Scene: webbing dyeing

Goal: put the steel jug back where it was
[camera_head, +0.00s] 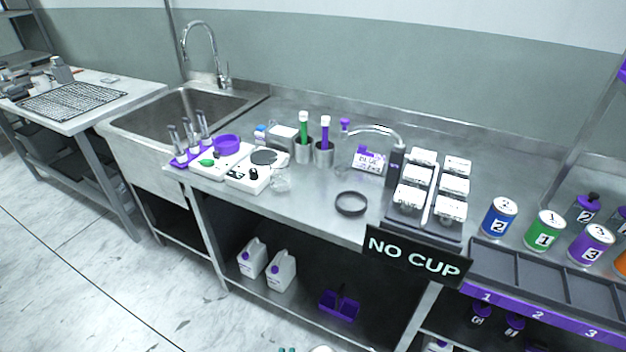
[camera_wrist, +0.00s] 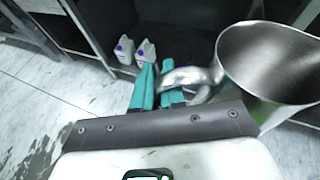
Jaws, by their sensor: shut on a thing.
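The steel jug (camera_wrist: 266,70) is large in the right of the wrist view, with its open mouth towards the camera and its inside looking empty. Its curved handle (camera_wrist: 195,76) reaches left to my gripper (camera_wrist: 160,90), whose teal fingers are shut on it. The jug is held in front of the counter, clear of any surface I can see. A black ring (camera_head: 350,204) lies flat and empty on the steel counter (camera_head: 315,205).
A sink (camera_head: 185,108) is at the left. Scales (camera_head: 250,172), steel cups (camera_head: 323,152), a curved spout (camera_head: 378,130) and a block of white-lidded units (camera_head: 412,196) stand around the ring. A "NO CUP" sign (camera_head: 415,257) hangs at the front edge. White jugs (camera_head: 281,271) stand on the lower shelf.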

